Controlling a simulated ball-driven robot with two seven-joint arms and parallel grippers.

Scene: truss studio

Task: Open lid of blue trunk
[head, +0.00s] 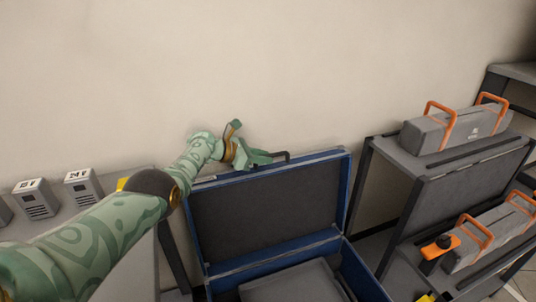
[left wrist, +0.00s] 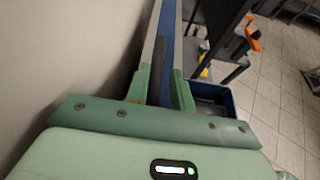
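The blue trunk (head: 348,200) stands in the lower middle of the head view. Its lid (head: 265,208) is raised, with the dark inner lining facing me, and the trunk's inside shows below. A dark handle (head: 280,156) sits on the lid's top edge. My left gripper (head: 246,143) is at that top edge, just left of the handle, with its fingers spread apart. In the left wrist view the two green fingers (left wrist: 161,88) lie on either side of the lid's edge and a dark strip, likely the handle; contact is unclear. My right gripper is out of view.
A bare wall (head: 260,60) rises close behind the lid. Grey cases with orange handles (head: 455,128) sit on a dark rack to the right. Small grey boxes (head: 83,186) stand on a surface at left. A grey block (head: 292,282) lies inside the trunk.

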